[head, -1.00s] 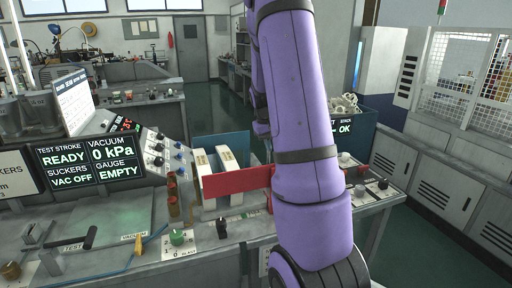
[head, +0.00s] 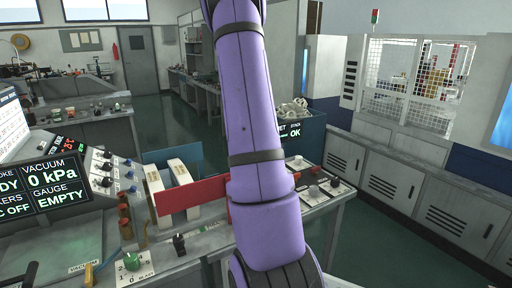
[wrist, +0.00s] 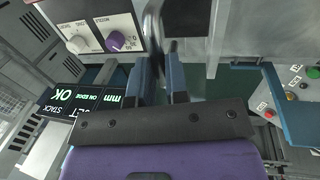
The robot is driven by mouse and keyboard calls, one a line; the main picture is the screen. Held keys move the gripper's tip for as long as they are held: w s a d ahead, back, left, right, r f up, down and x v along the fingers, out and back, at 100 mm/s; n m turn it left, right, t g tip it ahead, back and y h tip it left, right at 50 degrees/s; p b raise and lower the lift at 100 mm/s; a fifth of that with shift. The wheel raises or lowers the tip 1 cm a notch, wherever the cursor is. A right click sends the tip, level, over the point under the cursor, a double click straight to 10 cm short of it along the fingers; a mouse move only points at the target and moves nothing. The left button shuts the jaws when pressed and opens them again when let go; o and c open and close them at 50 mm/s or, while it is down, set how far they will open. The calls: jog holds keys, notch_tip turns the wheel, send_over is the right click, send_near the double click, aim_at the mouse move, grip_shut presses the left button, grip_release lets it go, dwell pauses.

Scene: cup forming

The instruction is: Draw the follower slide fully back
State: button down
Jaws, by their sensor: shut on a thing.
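In the wrist view, my gripper (wrist: 162,82) has its two dark blue fingers close together around a narrow grey upright piece (wrist: 154,28). This looks like the handle of the follower slide, but the grip itself is partly hidden. In the head view my purple arm hides the gripper and the handle. A red plate (head: 192,195) runs across the front of two pale blocks (head: 168,188) on the bench, and its right end meets the outline of my arm. A blue plate (head: 172,163) stands behind the blocks.
A bench (head: 200,245) carries a green knob (head: 130,261) and a black knob (head: 179,243). Grey cabinets (head: 400,185) line the right. The floor between is clear.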

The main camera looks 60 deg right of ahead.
jog(key=c, duration=1.1)
grip_release()
jog(key=shift+s+d, duration=0.2)
jog(key=shift+d, duration=0.1)
jog(key=shift+w+a+r, duration=0.1)
jog(key=shift+r, duration=0.25)
jog(key=r, duration=0.3)
jog(key=a+r, duration=0.1)
jog(key=r, duration=0.2)
jog(key=w+r, duration=0.1)
jog(key=r, duration=0.3)
jog(key=shift+a, duration=0.35)
